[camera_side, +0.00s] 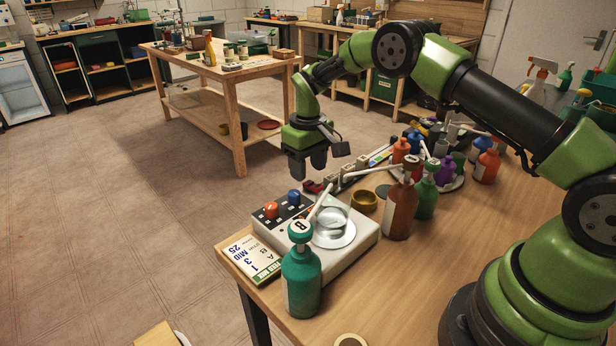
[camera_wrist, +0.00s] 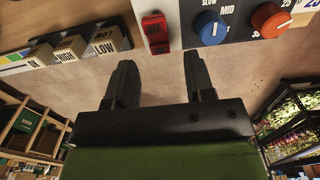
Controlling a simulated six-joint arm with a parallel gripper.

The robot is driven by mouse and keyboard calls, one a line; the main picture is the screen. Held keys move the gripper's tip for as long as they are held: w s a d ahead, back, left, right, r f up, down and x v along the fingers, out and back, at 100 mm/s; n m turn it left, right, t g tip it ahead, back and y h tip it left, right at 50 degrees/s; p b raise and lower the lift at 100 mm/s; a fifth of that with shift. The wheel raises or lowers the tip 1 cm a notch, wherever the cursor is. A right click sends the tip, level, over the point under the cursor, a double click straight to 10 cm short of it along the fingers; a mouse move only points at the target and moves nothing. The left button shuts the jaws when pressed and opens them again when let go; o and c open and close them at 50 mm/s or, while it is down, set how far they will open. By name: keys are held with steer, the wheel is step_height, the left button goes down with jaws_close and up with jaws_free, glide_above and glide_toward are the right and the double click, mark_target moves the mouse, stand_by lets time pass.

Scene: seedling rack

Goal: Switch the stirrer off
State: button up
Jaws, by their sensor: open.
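The stirrer (camera_side: 345,262) is a white box on the bench with a dark control panel, a blue knob (camera_side: 294,197) and an orange knob (camera_side: 271,210). A clear beaker (camera_side: 331,218) stands on its round plate. A red rocker switch (camera_wrist: 156,33) shows in the wrist view, left of the blue knob (camera_wrist: 211,27) and orange knob (camera_wrist: 269,20). Its on or off position is not clear. My gripper (camera_side: 308,168) is open and empty above the panel's far end. In the wrist view the open fingers (camera_wrist: 160,70) point toward the switch, apart from it.
A green bottle marked B (camera_side: 301,280) stands close in front of the stirrer. A brown bottle (camera_side: 400,210) and a brass-coloured bowl (camera_side: 364,201) stand at its right. Blocks labelled HIGH (camera_wrist: 66,50) and LOW (camera_wrist: 104,41) are left of the switch. A card (camera_side: 252,258) lies at the bench edge.

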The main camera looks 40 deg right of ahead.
mark_target(308, 182)
steer(key=shift+f, duration=1.55)
jaws_close()
steer(key=shift+r+t, duration=0.1)
steer(key=shift+t, duration=0.5)
jaws_free()
steer(key=shift+s, duration=0.1)
step_height(308, 182, up, 10)
steer(key=s, duration=0.1)
